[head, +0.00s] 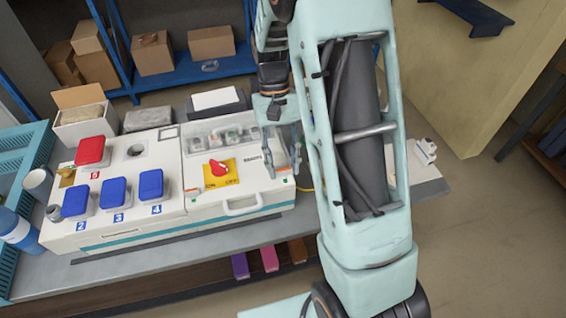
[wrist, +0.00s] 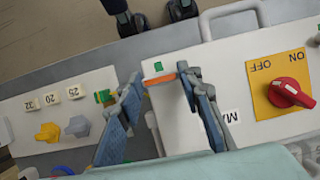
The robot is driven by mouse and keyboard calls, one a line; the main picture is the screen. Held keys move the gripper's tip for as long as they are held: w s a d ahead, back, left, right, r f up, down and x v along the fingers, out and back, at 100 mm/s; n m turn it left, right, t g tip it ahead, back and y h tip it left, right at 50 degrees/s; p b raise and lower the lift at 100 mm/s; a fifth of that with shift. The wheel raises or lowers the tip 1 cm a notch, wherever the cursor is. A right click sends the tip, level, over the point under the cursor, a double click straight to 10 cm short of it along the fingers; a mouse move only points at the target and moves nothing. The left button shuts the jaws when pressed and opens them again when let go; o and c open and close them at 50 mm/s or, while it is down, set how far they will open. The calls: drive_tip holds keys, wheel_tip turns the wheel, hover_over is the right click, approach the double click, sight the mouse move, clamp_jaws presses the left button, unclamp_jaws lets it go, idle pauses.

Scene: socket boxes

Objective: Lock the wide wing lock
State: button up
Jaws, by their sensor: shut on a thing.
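The wide wing lock shows in the wrist view as a short orange bar (wrist: 160,79) at the corner of the white box, beside a small green square (wrist: 158,66). My gripper (wrist: 160,77) has one fingertip at each end of this bar and is shut on it. The rest of the lock is hidden, and its exact turn is hard to tell. In the head view my gripper (head: 284,174) points down at the box's front right corner, and the lock is too small there to make out.
The white box (head: 205,201) carries a red rotary switch (head: 218,168) on a yellow plate and a front handle (head: 242,206). Blue covers (head: 113,191) and a red cover (head: 91,150) stand to the left. A panel with a yellow knob (wrist: 48,132) lies beside my gripper.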

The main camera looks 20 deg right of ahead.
drive_tip(key=o, duration=1.2)
drive_tip(key=shift+c, duration=0.2)
drive_tip(key=shift+r, duration=0.1)
drive_tip(key=v, duration=1.2)
drive_tip(key=shift+w, duration=0.1)
